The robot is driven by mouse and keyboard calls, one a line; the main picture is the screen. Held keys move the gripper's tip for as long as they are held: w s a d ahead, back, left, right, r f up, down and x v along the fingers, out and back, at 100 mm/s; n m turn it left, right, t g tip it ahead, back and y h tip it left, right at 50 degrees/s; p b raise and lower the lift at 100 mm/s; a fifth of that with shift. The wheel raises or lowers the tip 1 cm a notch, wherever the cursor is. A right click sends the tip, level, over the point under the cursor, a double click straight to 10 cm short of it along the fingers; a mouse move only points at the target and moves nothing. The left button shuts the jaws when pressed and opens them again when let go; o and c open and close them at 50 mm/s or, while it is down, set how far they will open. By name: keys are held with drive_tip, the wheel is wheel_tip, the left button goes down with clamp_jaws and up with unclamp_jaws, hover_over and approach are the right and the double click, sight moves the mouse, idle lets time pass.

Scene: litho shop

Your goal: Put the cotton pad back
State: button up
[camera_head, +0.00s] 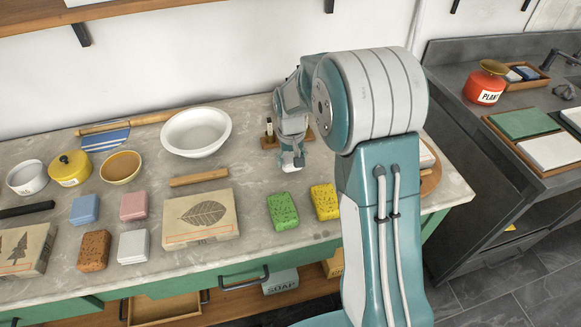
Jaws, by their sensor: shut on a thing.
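My gripper (291,163) hangs over the back of the grey counter (262,172), in front of a small wooden stand (268,142) with a small dark and pale item (269,126) in it. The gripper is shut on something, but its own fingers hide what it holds. I cannot make out for sure which thing is the cotton pad. A white layered square pad (133,246) lies at the front left of the counter, beside a brown sponge (94,250) and below a pink block (134,206) and a blue block (85,209).
A leaf-print box (201,217), a green sponge (282,211) and a yellow sponge (325,201) lie along the front. A white basin (196,132) stands at the back. My arm hides the counter's right part. A dark sink unit (455,165) stands at right.

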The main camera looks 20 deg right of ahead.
sight(289, 168)
drive_tip(key=f, duration=0.3)
drive_tip(key=shift+w+a+f, duration=0.2)
drive_tip(key=shift+a+f, duration=0.05)
drive_tip(key=shift+a, duration=0.15)
drive_tip(key=o, duration=1.1)
drive_tip(key=shift+d+f, duration=0.1)
drive_tip(key=shift+d, duration=0.1)
drive_tip(key=shift+a, duration=0.1)
